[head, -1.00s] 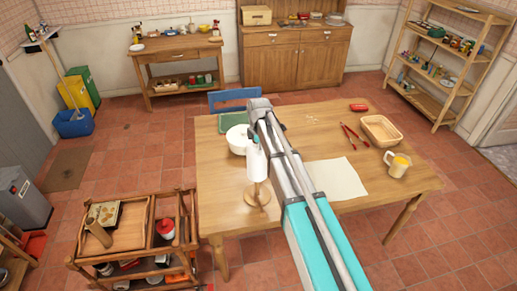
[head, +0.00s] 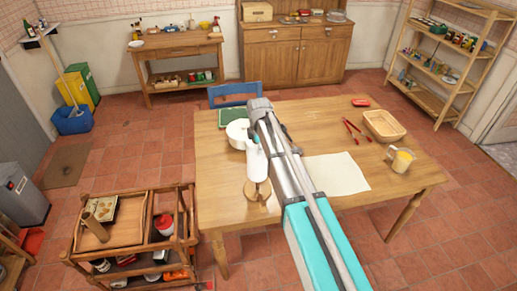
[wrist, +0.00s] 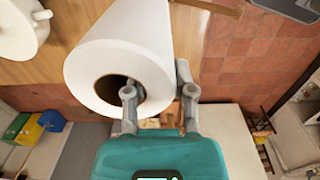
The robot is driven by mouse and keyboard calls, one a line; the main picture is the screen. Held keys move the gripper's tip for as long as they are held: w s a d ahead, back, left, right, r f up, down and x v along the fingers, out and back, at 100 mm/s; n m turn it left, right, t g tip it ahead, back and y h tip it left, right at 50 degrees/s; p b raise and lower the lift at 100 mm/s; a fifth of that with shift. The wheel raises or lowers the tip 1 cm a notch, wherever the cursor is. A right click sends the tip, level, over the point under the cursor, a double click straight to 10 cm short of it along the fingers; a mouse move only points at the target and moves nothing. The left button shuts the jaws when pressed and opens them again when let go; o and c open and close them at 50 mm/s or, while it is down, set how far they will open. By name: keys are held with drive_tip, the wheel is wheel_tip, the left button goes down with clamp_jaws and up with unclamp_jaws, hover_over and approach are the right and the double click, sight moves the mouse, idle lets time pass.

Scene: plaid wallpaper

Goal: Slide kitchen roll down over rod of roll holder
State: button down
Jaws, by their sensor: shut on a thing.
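The white kitchen roll (head: 257,163) is upright above the left part of the wooden table in the head view. My gripper (wrist: 157,90) is shut on the roll's wall at its upper end, one finger in the core and one outside. The roll holder's round wooden base (head: 257,197) stands on the table directly below the roll. A short length of rod shows between base and roll. The roll's lower end is clear of the base. I cannot tell whether the rod is inside the core. The wrist view shows the roll (wrist: 145,45) large, hiding the holder.
A white bowl (head: 237,134) and a green tray (head: 232,117) are behind the roll. White paper (head: 337,174), red-handled pliers (head: 356,131), a basket (head: 383,125) and a yellow-filled jug (head: 400,159) lie to the right. A wooden trolley (head: 128,246) stands left of the table.

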sight(259, 163)
drive_tip(key=shift+f+b, duration=4.3)
drive_tip(key=shift+f, duration=0.15)
drive_tip(key=shift+c, duration=1.8)
unclamp_jaws()
drive_tip(key=shift+r, duration=0.2)
wheel_tip(259, 163, up, 24)
drive_tip(key=p, duration=2.4)
